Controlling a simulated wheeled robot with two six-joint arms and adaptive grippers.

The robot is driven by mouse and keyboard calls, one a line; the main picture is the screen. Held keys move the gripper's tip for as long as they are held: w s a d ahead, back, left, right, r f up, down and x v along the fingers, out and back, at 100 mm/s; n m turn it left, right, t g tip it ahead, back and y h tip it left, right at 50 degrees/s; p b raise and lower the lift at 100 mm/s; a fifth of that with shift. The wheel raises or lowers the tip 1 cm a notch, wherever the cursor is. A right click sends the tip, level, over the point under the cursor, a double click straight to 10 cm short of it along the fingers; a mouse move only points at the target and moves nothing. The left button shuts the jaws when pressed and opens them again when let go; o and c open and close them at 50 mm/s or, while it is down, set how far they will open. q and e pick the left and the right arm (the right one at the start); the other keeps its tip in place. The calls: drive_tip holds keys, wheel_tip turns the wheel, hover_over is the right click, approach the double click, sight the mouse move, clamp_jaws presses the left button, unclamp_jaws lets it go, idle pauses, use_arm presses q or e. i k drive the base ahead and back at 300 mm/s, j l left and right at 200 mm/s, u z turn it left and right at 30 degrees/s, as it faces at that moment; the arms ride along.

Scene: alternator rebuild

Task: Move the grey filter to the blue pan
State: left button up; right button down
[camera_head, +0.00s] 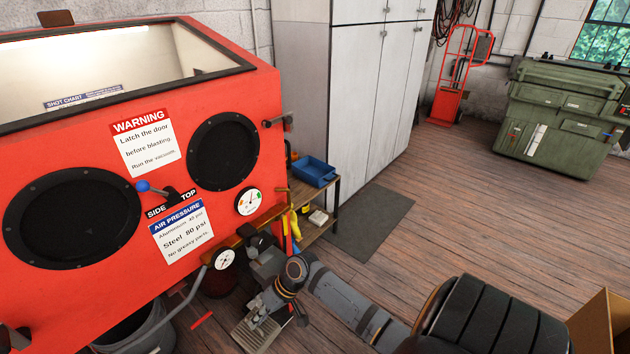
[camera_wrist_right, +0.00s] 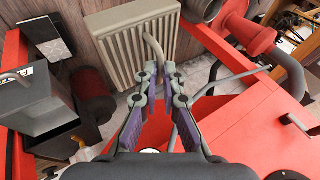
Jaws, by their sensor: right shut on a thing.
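The grey filter (camera_wrist_right: 125,48) is a ribbed panel with a bent bar handle, seen in the right wrist view. My right gripper (camera_wrist_right: 160,80) is shut on this handle, and the ribbed panel hangs beyond the fingertips. In the head view my right gripper (camera_head: 268,308) is low in front of the red cabinet, with the ribbed grey filter (camera_head: 246,335) at its end. The blue pan (camera_head: 314,171) sits on a small wooden shelf unit, above and to the right of this gripper, well apart from it. The pan's visible inside looks empty. My left gripper is not in view.
The red blast cabinet (camera_head: 90,135) fills the left, with gauges and pipework by its lower right corner. The shelf unit (camera_head: 336,190) holds small items below the pan. A grey cupboard (camera_head: 345,80) stands behind.

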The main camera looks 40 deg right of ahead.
sight(316, 173)
drive_tip(key=i+l, duration=0.15)
drive_tip(key=l, duration=0.35)
drive_tip(key=i+l+u, duration=0.1)
drive_tip(key=l, duration=0.4)
drive_tip(key=i+l, duration=0.15)
drive_tip(key=l, duration=0.4)
drive_tip(key=i+l+u, duration=0.1)
drive_tip(key=l, duration=0.4)
drive_tip(key=i+l, duration=0.1)
drive_tip(key=l, duration=0.45)
drive_tip(key=i+l+u, duration=0.1)
drive_tip(key=l, duration=0.4)
drive_tip(key=i+l, duration=0.25)
drive_tip(key=l, duration=0.25)
drive_tip(key=i+l+z, duration=0.15)
drive_tip(key=i+l, duration=0.15)
drive_tip(key=l, duration=0.2)
drive_tip(key=i+l, duration=0.3)
drive_tip(key=l, duration=0.2)
drive_tip(key=z, duration=0.05)
